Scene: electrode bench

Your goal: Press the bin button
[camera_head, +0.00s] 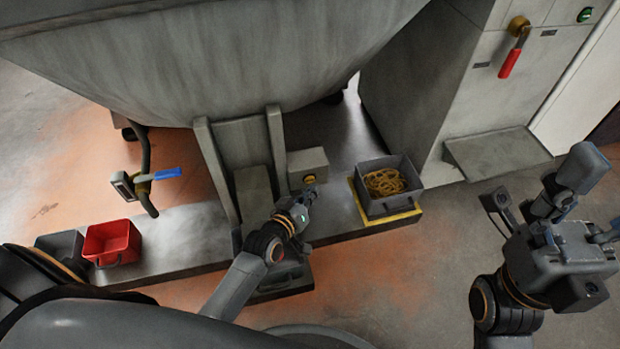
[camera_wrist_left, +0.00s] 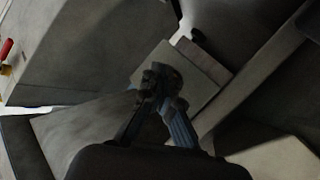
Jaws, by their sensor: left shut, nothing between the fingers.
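The bin button (camera_head: 310,179) is a small yellow-ringed button on the front of a grey box (camera_head: 306,162) under the big grey bin (camera_head: 200,65). My left gripper (camera_head: 307,194) is shut and empty, with its tips just in front of and below the button. I cannot tell whether they touch it. In the left wrist view the closed fingertips of my left gripper (camera_wrist_left: 160,82) are in front of a pale grey block; the button does not show there. My right gripper (camera_head: 540,195) is open and empty at the right, far from the button.
A grey crate (camera_head: 370,207) of yellowish rings stands right of the button on a yellow-edged spot. A red bin (camera_head: 120,239) and a blue-handled valve (camera_head: 166,174) are at the left. A red-handled lever (camera_head: 511,62) is on the cabinet.

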